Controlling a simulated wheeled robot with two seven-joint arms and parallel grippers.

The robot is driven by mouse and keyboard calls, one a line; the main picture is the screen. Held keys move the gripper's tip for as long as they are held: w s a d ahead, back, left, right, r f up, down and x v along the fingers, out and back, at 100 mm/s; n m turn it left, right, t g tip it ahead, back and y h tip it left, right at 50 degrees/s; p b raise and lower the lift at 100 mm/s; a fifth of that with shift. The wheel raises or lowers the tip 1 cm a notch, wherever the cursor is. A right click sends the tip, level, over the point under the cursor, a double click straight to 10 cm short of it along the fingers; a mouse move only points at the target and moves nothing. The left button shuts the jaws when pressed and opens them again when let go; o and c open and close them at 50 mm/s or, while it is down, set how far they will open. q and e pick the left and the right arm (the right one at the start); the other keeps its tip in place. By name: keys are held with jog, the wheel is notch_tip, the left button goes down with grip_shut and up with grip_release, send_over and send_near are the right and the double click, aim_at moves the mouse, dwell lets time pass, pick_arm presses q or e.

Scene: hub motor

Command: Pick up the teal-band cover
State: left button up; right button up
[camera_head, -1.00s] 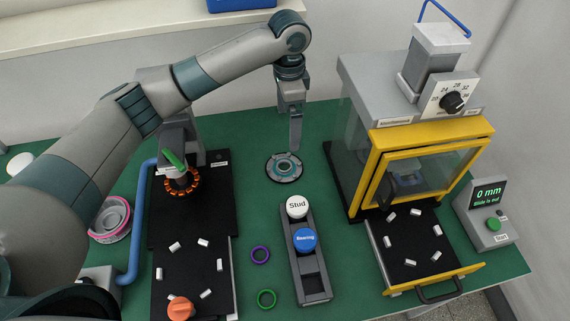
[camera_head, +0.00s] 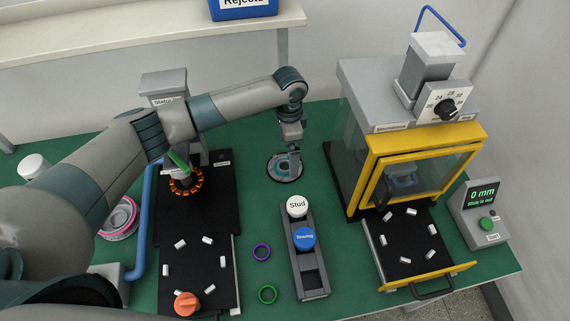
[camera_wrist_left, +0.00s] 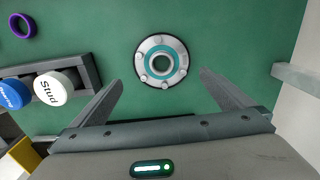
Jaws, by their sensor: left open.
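The teal-band cover (camera_head: 285,167) is a round grey disc with a teal ring and a central hole. It lies flat on the green table, behind the Stud and Bearing holder. In the left wrist view the cover (camera_wrist_left: 161,61) sits ahead of the fingertips, roughly centred between them, with small studs around its ring. My left gripper (camera_head: 293,160) is above the cover; in the left wrist view its two fingers (camera_wrist_left: 160,78) are spread wide and empty, apart from the cover. My right gripper is not in view.
A grey holder (camera_head: 312,278) with a white Stud button and blue Bearing button stands in front. The yellow-framed press (camera_head: 420,150) is right, its tray out. The black stator fixture (camera_head: 200,250) is left. Purple (camera_head: 261,252) and green (camera_head: 267,294) rings lie between.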

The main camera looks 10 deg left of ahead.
aim_at(285, 168)
pick_arm(q)
jog(key=shift+f, duration=0.45)
jog(key=shift+a+f+p, duration=0.25)
jog(key=shift+f+p, duration=0.2)
jog(key=shift+p, duration=0.1)
jog(key=f, duration=0.1)
jog(key=f+p, duration=0.1)
jog(key=f, duration=0.1)
jog(key=shift+a, duration=0.25)
jog(key=shift+f+p, duration=0.35)
jog(key=shift+f, duration=0.3)
jog(key=c, duration=0.9)
jog(key=shift+c, duration=0.2)
